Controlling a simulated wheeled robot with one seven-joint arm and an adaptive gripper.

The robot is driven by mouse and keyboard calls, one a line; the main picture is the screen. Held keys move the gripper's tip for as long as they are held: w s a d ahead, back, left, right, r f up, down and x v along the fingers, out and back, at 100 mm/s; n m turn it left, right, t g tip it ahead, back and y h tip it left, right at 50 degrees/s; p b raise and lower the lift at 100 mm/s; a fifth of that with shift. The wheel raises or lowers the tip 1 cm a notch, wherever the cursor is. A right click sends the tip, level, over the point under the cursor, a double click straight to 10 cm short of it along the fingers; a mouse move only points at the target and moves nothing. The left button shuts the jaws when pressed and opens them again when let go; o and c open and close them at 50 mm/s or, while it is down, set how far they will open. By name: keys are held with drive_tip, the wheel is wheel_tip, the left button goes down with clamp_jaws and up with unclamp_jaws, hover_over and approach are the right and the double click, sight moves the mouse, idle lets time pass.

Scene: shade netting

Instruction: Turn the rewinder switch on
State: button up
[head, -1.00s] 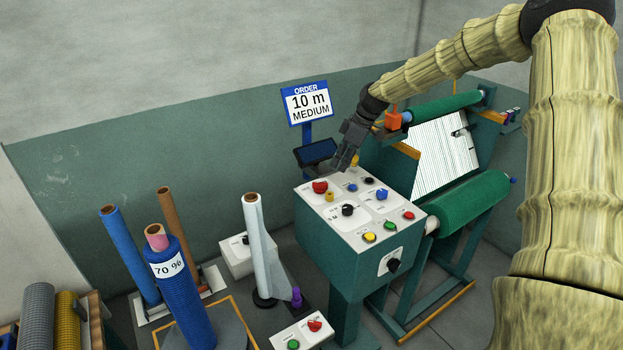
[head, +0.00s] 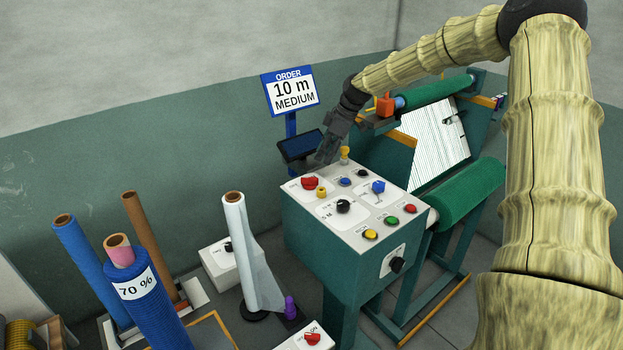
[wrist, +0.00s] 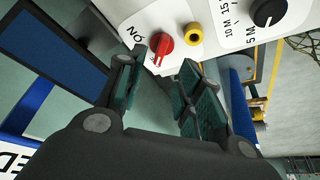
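The console (head: 323,265) has a sloped white control panel. A red rotary switch (head: 309,183) sits at its far left corner; I take it as the rewinder switch, but no such name is readable. In the wrist view the red switch (wrist: 162,43) has an "ON" label beside it, and its handle points toward my gripper rather than at that label. My gripper (wrist: 158,68) is open and empty, fingers on either side of a gap just short of the switch, apparently not touching it. In the head view my gripper (head: 323,158) hangs above the panel's back left edge.
A yellow button (head: 321,192) and black dial (head: 343,206) sit close to the switch. A dark screen (head: 300,146) and order sign (head: 291,92) stand behind. The green roll machine (head: 462,195) is right; netting rolls (head: 150,295) and a white roll (head: 246,250) are left.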

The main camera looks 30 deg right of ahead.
sight(310, 178)
drive_tip(key=p+x, duration=0.1)
drive_tip(key=x, duration=0.2)
drive_tip(key=p+x, duration=0.1)
drive_tip(key=x, duration=0.2)
drive_tip(key=p+x, duration=0.1)
drive_tip(key=x, duration=0.2)
drive_tip(key=shift+w+a+p, duration=0.15)
drive_tip(key=shift+a+p, duration=0.15)
drive_tip(key=shift+a, duration=0.1)
drive_tip(key=shift+w+f, duration=0.15)
drive_tip(key=shift+f, duration=0.45)
drive_tip(key=shift+a, duration=0.1)
clamp_jaws()
